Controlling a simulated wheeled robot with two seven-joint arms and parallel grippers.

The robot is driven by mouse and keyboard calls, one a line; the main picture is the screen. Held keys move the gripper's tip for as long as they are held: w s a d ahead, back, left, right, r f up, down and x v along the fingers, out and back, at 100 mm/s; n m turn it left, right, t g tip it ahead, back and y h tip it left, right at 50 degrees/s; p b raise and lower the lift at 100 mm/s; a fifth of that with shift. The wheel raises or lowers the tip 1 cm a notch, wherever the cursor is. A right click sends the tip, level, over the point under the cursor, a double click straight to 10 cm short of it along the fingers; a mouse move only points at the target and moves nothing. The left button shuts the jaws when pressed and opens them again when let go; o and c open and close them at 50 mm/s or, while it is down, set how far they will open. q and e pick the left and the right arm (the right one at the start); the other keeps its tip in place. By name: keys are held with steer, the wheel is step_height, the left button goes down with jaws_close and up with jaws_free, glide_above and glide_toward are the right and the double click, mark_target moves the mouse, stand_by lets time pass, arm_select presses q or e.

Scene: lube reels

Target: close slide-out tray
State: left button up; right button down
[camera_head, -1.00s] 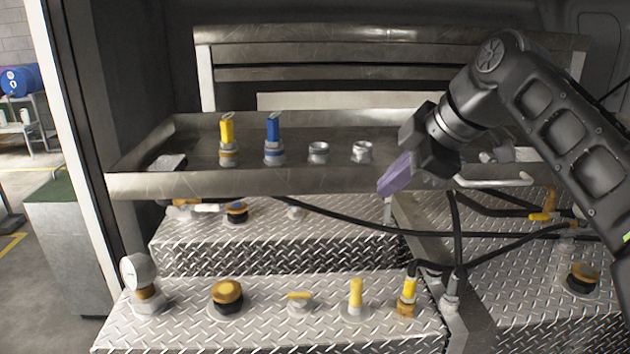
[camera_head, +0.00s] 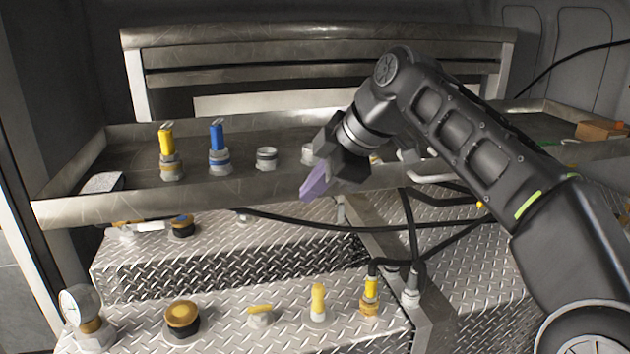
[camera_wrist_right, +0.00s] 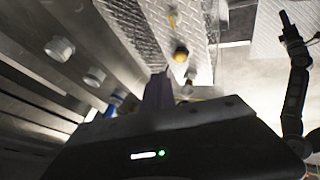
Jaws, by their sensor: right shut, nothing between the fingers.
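The slide-out tray (camera_head: 110,205) is a wide, shallow grey metal tray, standing out over the diamond-plate steps. It bears a yellow-topped fitting (camera_head: 168,150), a blue-topped fitting (camera_head: 219,148) and grey ring fittings (camera_head: 266,158). The purple fingers also show in the right wrist view (camera_wrist_right: 157,92), beside the metal rails.
Diamond-plate steps (camera_head: 220,290) lie below, with a gauge (camera_head: 78,308), an orange cap (camera_head: 182,317) and yellow fittings (camera_head: 318,300). Black hoses (camera_head: 330,228) run below the tray to the right. A brown box (camera_head: 600,131) lies at the far right.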

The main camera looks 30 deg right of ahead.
arm_select(q)
steer(key=shift+s+a+r+p, duration=0.1)
steer(key=shift+s+r+p, duration=0.05)
steer(key=shift+r+p, duration=1.2)
arm_select(e)
steer(key=w+f, duration=0.5)
steer(key=w, duration=0.2)
steer(key=shift+w+f, duration=0.25)
steer(key=shift+w, duration=0.1)
arm_select(q)
steer(key=shift+f, duration=0.1)
arm_select(e)
steer(key=shift+w, duration=0.1)
